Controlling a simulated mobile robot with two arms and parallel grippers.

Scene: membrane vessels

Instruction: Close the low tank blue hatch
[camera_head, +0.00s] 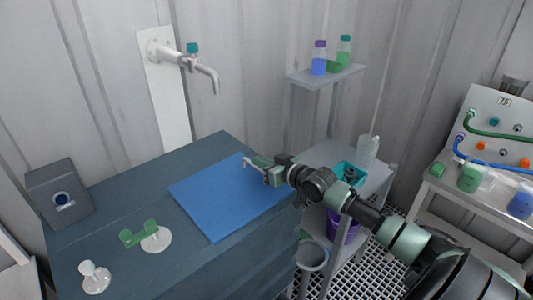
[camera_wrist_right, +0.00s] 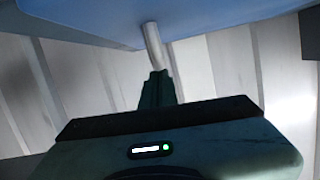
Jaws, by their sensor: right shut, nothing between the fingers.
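The blue hatch (camera_head: 215,195) is a bright blue square panel on top of the dark blue-grey low tank (camera_head: 120,200). I cannot tell whether it lies fully flush. A pale metal handle (camera_head: 246,161) shows at its far right edge. My right gripper (camera_head: 257,163) is shut and empty right beside this handle, its arm coming in from the right. In the right wrist view, the shut fingers (camera_wrist_right: 158,80) point at the metal handle (camera_wrist_right: 153,40), with the hatch's blue surface (camera_wrist_right: 100,18) at the top. Whether they touch is unclear. My left gripper is not in view.
A wall tap (camera_head: 200,68) hangs behind the tank. A green-handled valve (camera_head: 140,234) and a white knob (camera_head: 94,274) stand on its near left; a grey box (camera_head: 66,193) is at far left. A shelf (camera_head: 325,76) with bottles and a side cart (camera_head: 380,178) stand right.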

